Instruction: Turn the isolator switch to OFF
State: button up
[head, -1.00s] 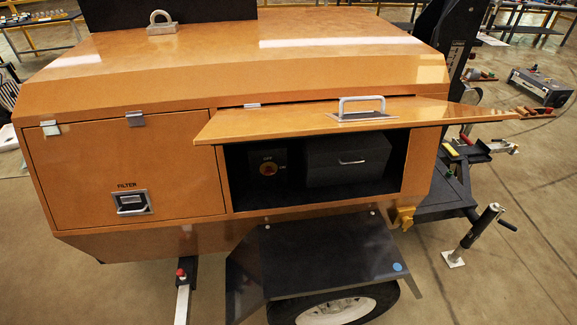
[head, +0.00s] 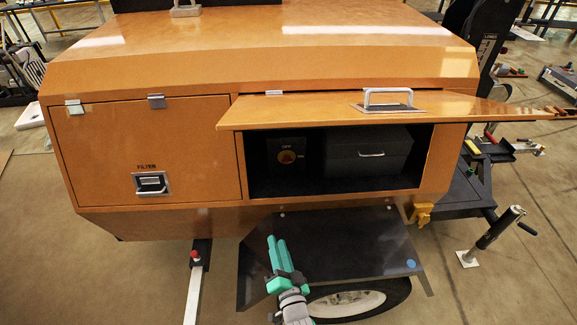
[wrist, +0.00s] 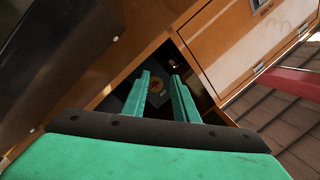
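In the wrist view the switch (wrist: 156,86) is small and seen between the green fingers. My gripper (head: 273,243) is green, in front of and below the compartment, over the black fender. In the wrist view my gripper's fingers (wrist: 160,80) are parted with nothing between them. It is apart from the switch.
The raised orange flap (head: 330,116) with a metal handle overhangs the compartment opening. A dark box (head: 368,155) with a handle fills the compartment's right side. The closed FILTER door (head: 100,150) is to the left. The black fender (head: 350,245) juts out below.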

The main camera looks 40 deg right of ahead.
aim_at(287, 160)
jog(key=w+d+r+m+h, duration=0.1)
jog(key=w+d+r+m, duration=0.2)
jog(key=w+d, duration=0.6)
jog(key=w+d+r+m+h, duration=0.2)
jog(key=w+d+r+m, duration=0.2)
jog(key=w+d+m, duration=0.3)
jog(key=w+d, duration=0.2)
jog(key=w, duration=0.3)
jog(key=shift+w+d+g, duration=0.3)
jog(key=shift+d+g, duration=0.1)
jog(key=shift+s, duration=0.1)
jog(key=shift+d, duration=0.1)
jog(key=shift+c, duration=0.7)
grip_shut()
